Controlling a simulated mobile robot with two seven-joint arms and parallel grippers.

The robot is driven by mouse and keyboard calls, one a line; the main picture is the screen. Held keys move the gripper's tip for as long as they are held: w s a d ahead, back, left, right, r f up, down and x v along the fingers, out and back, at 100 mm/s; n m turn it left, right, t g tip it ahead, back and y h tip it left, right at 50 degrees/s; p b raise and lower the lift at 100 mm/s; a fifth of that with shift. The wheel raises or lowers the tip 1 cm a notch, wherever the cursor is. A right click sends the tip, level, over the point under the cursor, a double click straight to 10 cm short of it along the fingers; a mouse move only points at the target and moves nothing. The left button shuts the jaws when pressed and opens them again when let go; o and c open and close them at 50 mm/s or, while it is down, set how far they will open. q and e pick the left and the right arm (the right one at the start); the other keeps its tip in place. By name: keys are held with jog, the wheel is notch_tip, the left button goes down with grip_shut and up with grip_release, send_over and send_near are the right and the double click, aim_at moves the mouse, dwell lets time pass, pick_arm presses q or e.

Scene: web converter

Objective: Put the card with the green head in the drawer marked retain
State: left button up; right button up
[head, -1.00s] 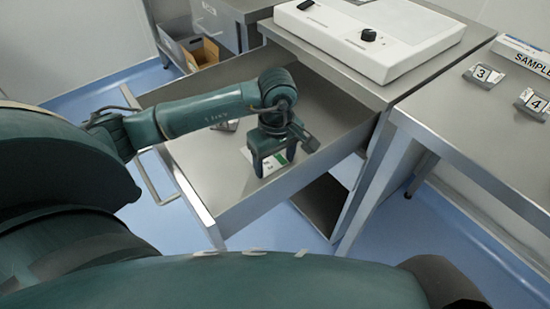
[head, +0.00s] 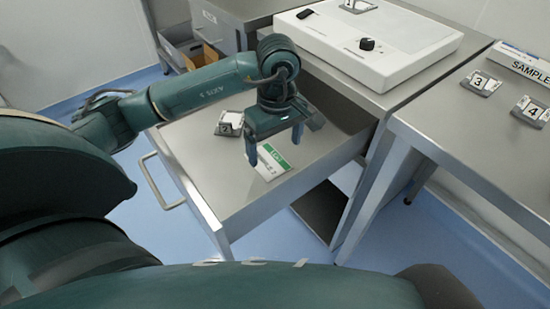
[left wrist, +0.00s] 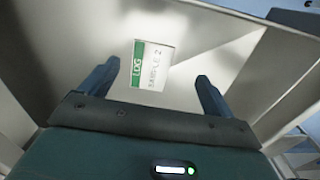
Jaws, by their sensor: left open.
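The card with the green head (head: 268,168) lies flat on the floor of an open metal drawer (head: 195,198). In the left wrist view the card (left wrist: 157,68) shows a green band reading "LOG" and the text "SAMPLE 2". No marking on the drawer is visible. My left gripper (head: 274,150) is open and empty above the card. In the left wrist view its fingers (left wrist: 158,71) stand apart on either side of the card, not gripping it. My right gripper is not in view.
A small holder marked 2 (head: 229,124) sits in the drawer behind the gripper. A white device (head: 385,50) with a black knob stands on the bench above. Holders 3 (head: 480,84) and 4 (head: 532,110) and a "SAMPLE" sign (head: 525,62) are on the right table.

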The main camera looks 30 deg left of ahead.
pick_arm(q)
jog(key=shift+r, duration=2.3)
